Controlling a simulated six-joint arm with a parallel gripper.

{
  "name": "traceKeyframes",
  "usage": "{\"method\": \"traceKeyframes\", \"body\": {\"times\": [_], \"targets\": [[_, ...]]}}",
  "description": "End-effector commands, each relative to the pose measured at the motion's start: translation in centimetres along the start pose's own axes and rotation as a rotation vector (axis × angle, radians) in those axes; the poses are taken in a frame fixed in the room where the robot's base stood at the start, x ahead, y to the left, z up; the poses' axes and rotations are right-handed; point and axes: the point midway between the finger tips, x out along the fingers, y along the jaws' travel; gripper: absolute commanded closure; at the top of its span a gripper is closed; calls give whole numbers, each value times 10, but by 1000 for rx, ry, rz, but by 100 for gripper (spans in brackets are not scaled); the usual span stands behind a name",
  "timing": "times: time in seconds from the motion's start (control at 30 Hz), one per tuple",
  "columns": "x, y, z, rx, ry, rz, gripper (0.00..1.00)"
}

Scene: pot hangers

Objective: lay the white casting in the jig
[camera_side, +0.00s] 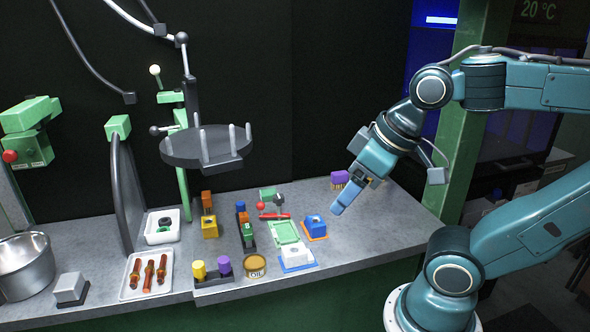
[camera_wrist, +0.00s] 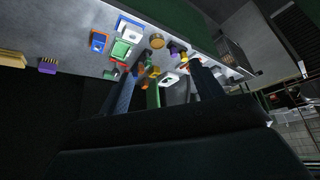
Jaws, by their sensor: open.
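A white block that looks like the white casting (camera_side: 296,253) sits on a white plate with a blue edge near the table's front; this plate shows in the wrist view (camera_wrist: 130,27). A blue block (camera_side: 315,221) sits on an orange-edged plate to the right. I cannot tell for sure which fixture is the jig. My gripper (camera_side: 338,209) is above the table, right of these fixtures and apart from them. Its fingers (camera_wrist: 165,88) are spread in the wrist view with nothing visible held.
A purple block (camera_side: 339,177) stands behind my gripper. Yellow, purple and orange pieces stand farther left. A round dark rack (camera_side: 206,148) overhangs the table. The table's right end is clear.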

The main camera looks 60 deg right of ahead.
Motion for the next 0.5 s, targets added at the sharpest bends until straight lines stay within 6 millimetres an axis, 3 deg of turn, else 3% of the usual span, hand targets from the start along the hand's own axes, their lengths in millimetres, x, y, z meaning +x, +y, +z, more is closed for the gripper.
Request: {"method": "traceKeyframes", "body": {"times": [0.27, 0.5], "targets": [[15, 7, -12, -81, -44, 2, 35], [44, 22, -30, -226, -110, -23, 35]]}}
